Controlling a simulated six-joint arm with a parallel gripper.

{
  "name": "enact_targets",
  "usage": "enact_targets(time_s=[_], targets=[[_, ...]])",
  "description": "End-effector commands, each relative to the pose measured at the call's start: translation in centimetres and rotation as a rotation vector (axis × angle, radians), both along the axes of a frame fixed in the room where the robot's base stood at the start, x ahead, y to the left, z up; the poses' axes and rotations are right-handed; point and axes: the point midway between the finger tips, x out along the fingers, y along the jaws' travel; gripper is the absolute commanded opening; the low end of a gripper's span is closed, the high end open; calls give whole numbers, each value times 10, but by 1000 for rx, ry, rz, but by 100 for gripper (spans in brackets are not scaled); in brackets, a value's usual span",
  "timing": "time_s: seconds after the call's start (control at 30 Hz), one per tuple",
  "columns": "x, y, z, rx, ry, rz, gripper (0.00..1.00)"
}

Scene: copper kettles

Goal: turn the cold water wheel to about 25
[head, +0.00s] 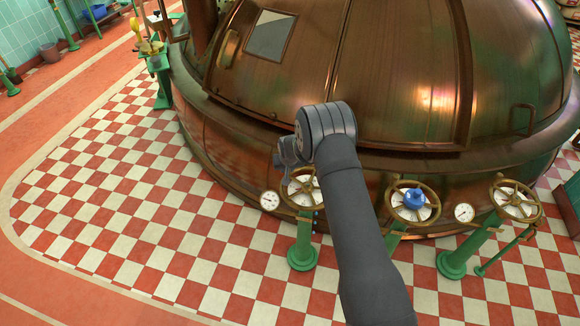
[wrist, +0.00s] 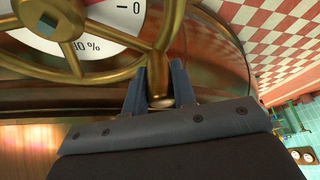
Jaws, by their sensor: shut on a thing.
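Several brass handwheels on green pedestals stand before the copper kettle in the head view. The left wheel (head: 302,188) is at my gripper; a middle wheel (head: 393,197) has a blue hub. No label shows which wheel is the cold water one. I cannot read the setting. In the head view my fingertips are hidden.
The copper kettle (head: 400,90) rises directly behind the wheels. Round gauges stand beside them, one at left (head: 269,200) and one at right (head: 464,212). Another brass wheel (head: 516,190) is at the far right. The checkered floor (head: 120,210) at left is clear.

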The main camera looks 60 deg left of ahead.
Motion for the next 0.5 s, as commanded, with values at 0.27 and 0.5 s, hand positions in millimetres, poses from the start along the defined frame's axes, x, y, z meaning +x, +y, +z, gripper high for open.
enact_targets(time_s=[0.27, 0.5], targets=[[-20, -11, 0, -1, 3, 214, 0], [-34, -21, 0, -1, 2, 312, 0]])
